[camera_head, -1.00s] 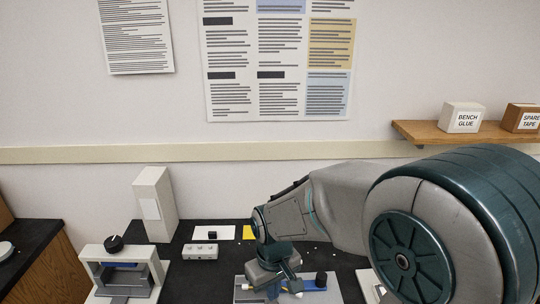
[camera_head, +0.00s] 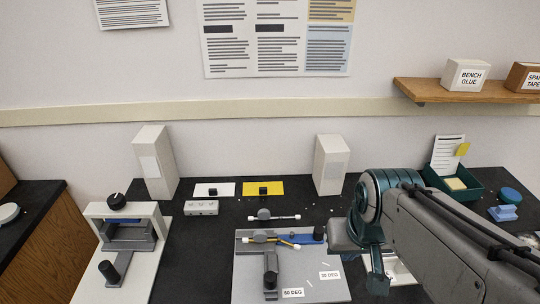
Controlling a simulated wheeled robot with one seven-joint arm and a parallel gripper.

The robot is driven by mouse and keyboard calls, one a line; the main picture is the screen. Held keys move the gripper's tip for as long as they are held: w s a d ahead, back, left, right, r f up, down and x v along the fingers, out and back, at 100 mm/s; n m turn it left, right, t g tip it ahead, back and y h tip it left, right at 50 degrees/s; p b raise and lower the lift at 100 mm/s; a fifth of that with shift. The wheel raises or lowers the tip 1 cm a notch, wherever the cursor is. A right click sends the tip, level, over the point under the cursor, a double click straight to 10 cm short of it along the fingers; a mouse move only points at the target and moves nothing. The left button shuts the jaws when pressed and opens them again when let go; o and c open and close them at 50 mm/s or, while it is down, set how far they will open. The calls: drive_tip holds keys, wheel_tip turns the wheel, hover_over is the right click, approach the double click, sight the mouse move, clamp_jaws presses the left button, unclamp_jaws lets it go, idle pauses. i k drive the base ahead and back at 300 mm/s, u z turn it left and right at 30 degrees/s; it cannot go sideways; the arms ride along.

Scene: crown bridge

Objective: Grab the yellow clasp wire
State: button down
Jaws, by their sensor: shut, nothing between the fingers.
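A thin wire with a yellow stretch (camera_head: 286,243) lies on the grey plate (camera_head: 245,285), across a grey fixture and beside a blue block. It has a white end piece. My gripper (camera_head: 378,286) points down to the right of the plate, apart from the wire. It is shut and empty. My arm hides part of the bench behind it.
A second wire with white ends (camera_head: 284,217) sits on a dark holder behind the plate. A yellow card (camera_head: 275,187) and a white card (camera_head: 222,188) each bear a black block. A press-like fixture (camera_head: 122,232) stands left, white towers (camera_head: 331,165) behind, a green tray (camera_head: 478,190) right.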

sight(259, 235)
drive_tip(key=u, duration=0.05)
drive_tip(key=k, duration=0.5)
drive_tip(key=z, duration=2.8)
drive_tip(key=k, duration=1.4)
drive_tip(key=u, duration=1.7)
drive_tip(key=i, duration=0.5)
